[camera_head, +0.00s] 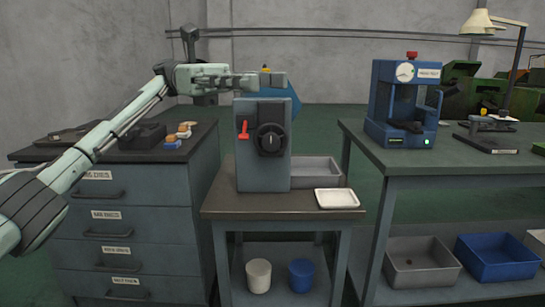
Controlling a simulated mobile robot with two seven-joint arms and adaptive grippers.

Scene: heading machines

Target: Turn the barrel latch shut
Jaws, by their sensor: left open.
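A grey box-shaped machine (263,175) stands upright on the middle table. Its front carries a round black knob (270,139) and, to the left of it, a small red lever (243,130). I cannot tell for certain which of these is the barrel latch. A blue part (286,102) shows above the machine's top, partly hidden by my left gripper. My left gripper (272,80) is open and empty, in front of that blue part and higher than the knob and lever. It appears apart from both. My right gripper is out of view.
The middle table (222,202) also holds a grey bin (318,170) and a white tray (337,198). A drawer cabinet (130,230) stands left. A bench (470,162) on the right bears a blue press (403,105) and a lamp (478,22). Bins and cups sit on lower shelves.

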